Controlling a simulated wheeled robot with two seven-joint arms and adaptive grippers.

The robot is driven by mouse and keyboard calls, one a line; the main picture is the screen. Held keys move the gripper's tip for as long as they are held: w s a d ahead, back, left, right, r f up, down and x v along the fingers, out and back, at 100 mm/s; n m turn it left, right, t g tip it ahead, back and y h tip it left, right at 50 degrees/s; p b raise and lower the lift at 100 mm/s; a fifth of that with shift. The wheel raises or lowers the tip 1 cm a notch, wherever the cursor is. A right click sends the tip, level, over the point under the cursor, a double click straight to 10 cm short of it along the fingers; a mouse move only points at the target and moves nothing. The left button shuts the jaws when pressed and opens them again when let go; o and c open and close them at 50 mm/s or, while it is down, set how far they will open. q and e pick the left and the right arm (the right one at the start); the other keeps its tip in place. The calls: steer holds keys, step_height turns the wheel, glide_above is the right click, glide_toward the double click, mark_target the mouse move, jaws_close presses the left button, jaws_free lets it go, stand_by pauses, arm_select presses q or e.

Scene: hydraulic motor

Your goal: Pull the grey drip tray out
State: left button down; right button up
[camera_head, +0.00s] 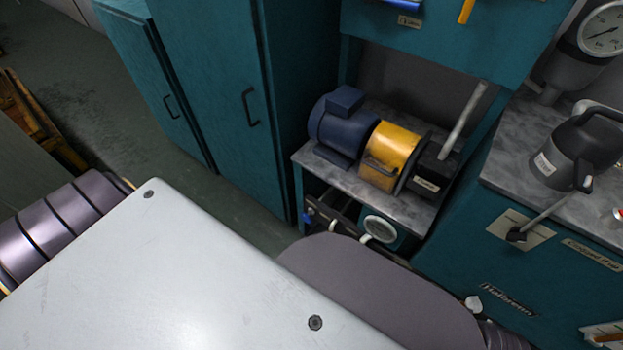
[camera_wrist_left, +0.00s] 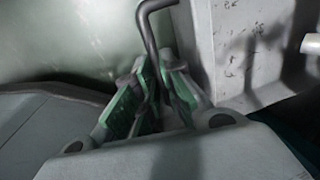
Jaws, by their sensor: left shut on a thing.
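My left gripper (camera_wrist_left: 150,95), with green pads, shows in the left wrist view. It is shut on a dark bent metal handle (camera_wrist_left: 153,38), whose upper end curves above the fingers. A pale grey scuffed panel (camera_wrist_left: 245,50) stands right behind it. I cannot tell whether this panel is the grey drip tray or whether the handle joins it. In the head view the left gripper is hidden behind my own body and arm. A dark space with small parts (camera_head: 335,212) shows under the motor shelf, but no drip tray can be made out there. My right gripper is not in view.
A blue and yellow motor (camera_head: 393,155) sits on a grey shelf (camera_head: 330,172) of a teal bench. Teal cabinets (camera_head: 215,85) stand left of it. A black jug (camera_head: 575,150) and a gauge (camera_head: 602,30) are at right. The floor (camera_head: 90,75) at upper left is largely clear.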

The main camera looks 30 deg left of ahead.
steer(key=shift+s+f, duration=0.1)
arm_select(q)
steer(key=c, duration=1.5)
jaws_free()
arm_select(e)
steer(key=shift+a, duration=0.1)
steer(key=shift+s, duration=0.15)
arm_select(q)
steer(key=shift+r, duration=0.15)
steer(key=shift+s+a+r, duration=0.1)
steer(key=shift+s+r, duration=0.25)
steer(key=shift+r, duration=1.55)
steer(key=shift+s+d+r, duration=0.1)
steer(key=shift+s+r, duration=0.3)
steer(key=shift+r, duration=1.5)
steer(key=shift+s+a+r, duration=0.1)
steer(key=shift+s+r, duration=0.25)
steer(key=shift+r, duration=1.55)
